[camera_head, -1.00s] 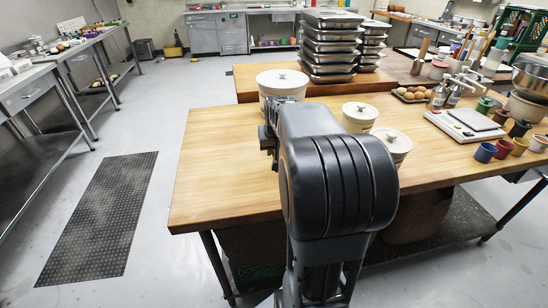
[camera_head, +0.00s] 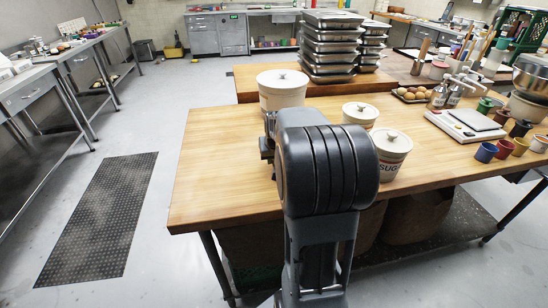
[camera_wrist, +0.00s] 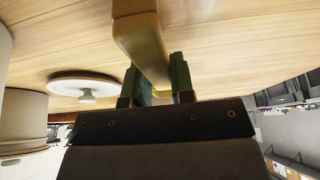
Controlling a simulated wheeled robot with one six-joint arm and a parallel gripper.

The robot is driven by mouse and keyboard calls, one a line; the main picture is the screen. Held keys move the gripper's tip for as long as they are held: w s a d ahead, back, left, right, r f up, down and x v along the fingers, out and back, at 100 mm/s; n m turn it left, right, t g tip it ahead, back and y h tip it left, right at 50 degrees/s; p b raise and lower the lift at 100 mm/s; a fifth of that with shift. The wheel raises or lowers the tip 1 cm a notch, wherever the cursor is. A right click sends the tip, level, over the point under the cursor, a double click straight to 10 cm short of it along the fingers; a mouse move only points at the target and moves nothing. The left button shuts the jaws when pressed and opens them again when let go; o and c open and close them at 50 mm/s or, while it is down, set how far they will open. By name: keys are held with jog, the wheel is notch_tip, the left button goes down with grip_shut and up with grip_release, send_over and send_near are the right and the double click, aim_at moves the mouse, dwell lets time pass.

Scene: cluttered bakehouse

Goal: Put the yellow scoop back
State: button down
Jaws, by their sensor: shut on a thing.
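The yellow scoop (camera_wrist: 143,40) shows in the wrist view as a dull yellow bar between my fingers. My gripper (camera_wrist: 160,82) is shut on it, with a green finger on each side. The scoop runs up toward the wooden tabletop; I cannot tell whether it touches it. In the head view my arm hides the scoop and most of the gripper, over the near left part of the table (camera_head: 215,190). A white round lid with a knob (camera_wrist: 85,85) shows against the wood, left of the scoop in the wrist view.
A large cream canister (camera_head: 282,95), a smaller one (camera_head: 360,116) and a sugar canister (camera_head: 392,160) stand close to my arm. A scale (camera_head: 468,124) and several coloured cups (camera_head: 485,152) are at the right. Stacked metal pans (camera_head: 328,45) stand behind. The table's left part is clear.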

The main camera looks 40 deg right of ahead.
jog(key=c, duration=1)
grip_release()
jog(key=shift+f, duration=0.1)
jog(key=shift+r+p, duration=0.3)
jog(key=shift+r, duration=0.05)
jog(key=v, duration=1.1)
jog(key=s+a+f+n, duration=0.1)
jog(key=s+a+f, duration=0.2)
jog(key=a, duration=0.4)
jog(key=s+a+f+n+y, duration=0.1)
jog(key=s+a+f+n, duration=0.1)
jog(key=a, duration=0.4)
jog(key=s+a+f+n+g+y, duration=0.1)
jog(key=s+a+f+n, duration=0.1)
jog(key=s+a, duration=0.4)
jog(key=shift+a+f+p, duration=0.35)
jog(key=shift+a+f, duration=0.45)
jog(key=shift+f, duration=0.1)
